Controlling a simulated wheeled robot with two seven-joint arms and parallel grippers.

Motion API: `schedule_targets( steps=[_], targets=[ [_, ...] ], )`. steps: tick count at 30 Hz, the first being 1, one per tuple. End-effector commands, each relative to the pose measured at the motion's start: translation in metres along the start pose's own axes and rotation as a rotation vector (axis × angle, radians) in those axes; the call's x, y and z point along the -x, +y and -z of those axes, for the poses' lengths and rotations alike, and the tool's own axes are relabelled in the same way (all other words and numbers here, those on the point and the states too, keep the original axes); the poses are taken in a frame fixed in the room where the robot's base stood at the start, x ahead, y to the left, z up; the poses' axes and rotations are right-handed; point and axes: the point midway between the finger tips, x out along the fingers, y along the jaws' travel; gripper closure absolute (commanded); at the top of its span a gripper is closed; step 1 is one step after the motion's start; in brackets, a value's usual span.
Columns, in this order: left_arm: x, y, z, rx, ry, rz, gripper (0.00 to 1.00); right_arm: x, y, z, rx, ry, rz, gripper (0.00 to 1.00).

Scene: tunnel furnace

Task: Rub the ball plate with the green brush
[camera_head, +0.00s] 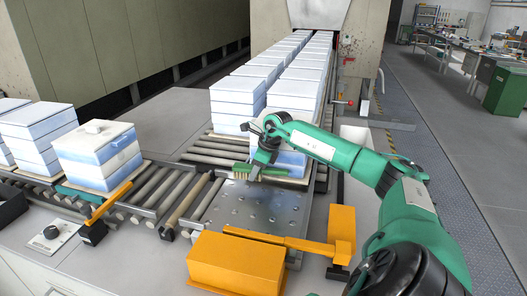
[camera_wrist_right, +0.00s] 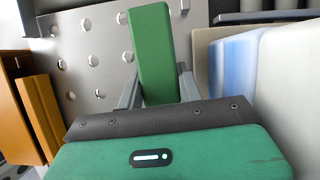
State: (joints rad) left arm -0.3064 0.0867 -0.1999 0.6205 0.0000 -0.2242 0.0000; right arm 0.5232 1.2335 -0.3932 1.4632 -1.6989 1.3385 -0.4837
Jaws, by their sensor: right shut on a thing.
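The green brush (camera_head: 260,170) is held by my right gripper (camera_head: 258,165) over the far part of the ball plate. In the right wrist view the green brush (camera_wrist_right: 153,52) lies between the two grey fingers of the right gripper (camera_wrist_right: 157,88). The ball plate (camera_head: 258,212) is a grey metal sheet with several round balls set in it. It also shows in the right wrist view (camera_wrist_right: 75,62), to the left of the brush. I cannot tell whether the bristles touch the plate. My left gripper is not in view.
Blue-white stacked boxes (camera_head: 237,95) stand behind the plate on the way to the furnace tunnel. Another box stack (camera_head: 97,157) stands on the left rollers. A yellow block (camera_head: 237,262) and a yellow bar (camera_head: 265,237) border the plate's near side. Rollers (camera_head: 165,192) run left.

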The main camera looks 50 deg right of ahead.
Motion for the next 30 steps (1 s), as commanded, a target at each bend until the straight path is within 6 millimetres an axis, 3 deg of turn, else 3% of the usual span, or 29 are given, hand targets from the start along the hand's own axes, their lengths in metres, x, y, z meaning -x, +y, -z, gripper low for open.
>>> schedule_targets(
  steps=[10, 30],
  targets=[
    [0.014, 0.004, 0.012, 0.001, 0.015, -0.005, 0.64, 0.032, -0.003, -0.005, -0.004, -0.001, 0.002, 0.85],
    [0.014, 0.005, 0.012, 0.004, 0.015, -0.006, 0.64, 0.032, -0.003, -0.007, -0.006, -0.001, 0.002, 0.85]
  ],
)
